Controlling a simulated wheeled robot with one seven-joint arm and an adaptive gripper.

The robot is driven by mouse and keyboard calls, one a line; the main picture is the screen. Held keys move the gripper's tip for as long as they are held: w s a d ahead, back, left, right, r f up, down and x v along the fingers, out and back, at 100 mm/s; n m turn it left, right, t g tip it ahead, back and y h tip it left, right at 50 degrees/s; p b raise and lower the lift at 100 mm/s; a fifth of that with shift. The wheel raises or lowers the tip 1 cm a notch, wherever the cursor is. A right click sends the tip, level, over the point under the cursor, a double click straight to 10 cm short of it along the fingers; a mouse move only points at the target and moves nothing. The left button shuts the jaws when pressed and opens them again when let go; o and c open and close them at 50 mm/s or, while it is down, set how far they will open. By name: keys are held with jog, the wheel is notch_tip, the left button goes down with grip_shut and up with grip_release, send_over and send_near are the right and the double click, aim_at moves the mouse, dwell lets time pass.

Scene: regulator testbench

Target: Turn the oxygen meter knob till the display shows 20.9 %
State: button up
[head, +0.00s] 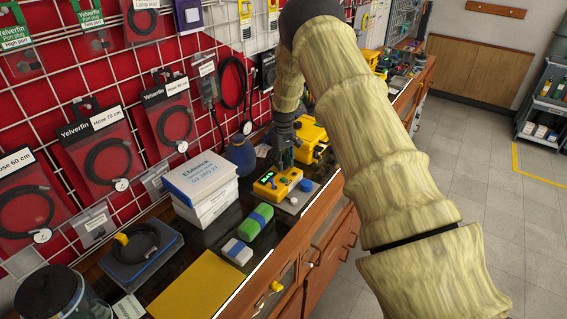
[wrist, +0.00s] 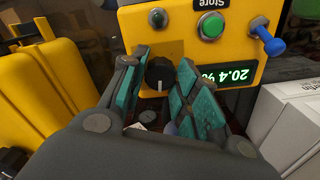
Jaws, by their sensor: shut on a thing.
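The yellow oxygen meter (head: 277,184) lies on the bench in the head view. In the wrist view the meter (wrist: 190,40) appears upside down, and its lit display (wrist: 236,75) reads 20.4 %. The black knob (wrist: 160,73) with a white mark sits beside the display. My gripper (wrist: 163,68) has its teal-padded fingers on both sides of the knob and is shut on it. In the head view my gripper (head: 284,160) reaches down onto the meter from above, and the knob is hidden behind the fingers.
A green button (wrist: 211,25) marked Store and a blue toggle (wrist: 267,40) are on the meter face. A stack of white boxes (head: 203,190) stands left of it. Another yellow device (head: 309,135) stands close behind. A pegboard with hanging hoses (head: 107,160) borders the bench.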

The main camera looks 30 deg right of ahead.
aim_at(284, 163)
jog(key=shift+s+f+m+b, duration=0.15)
jog(key=shift+m+b, duration=0.3)
jog(key=shift+m, duration=0.6)
jog(key=shift+s+f+m+b, duration=0.15)
jog(key=shift+m+b, duration=0.3)
jog(key=shift+m, duration=0.6)
jog(key=shift+m+b, duration=0.6)
jog(key=shift+m, duration=1.7)
jog(key=shift+w, duration=0.1)
jog(key=o, duration=1)
jog(key=shift+r, duration=0.1)
jog(key=shift+w, duration=0.1)
jog(key=shift+r, duration=0.15)
jog(key=shift+w+r, duration=0.1)
jog(key=shift+r, duration=0.3)
notch_tip(284, 163, up, 11)
jog(key=shift+r, duration=0.1)
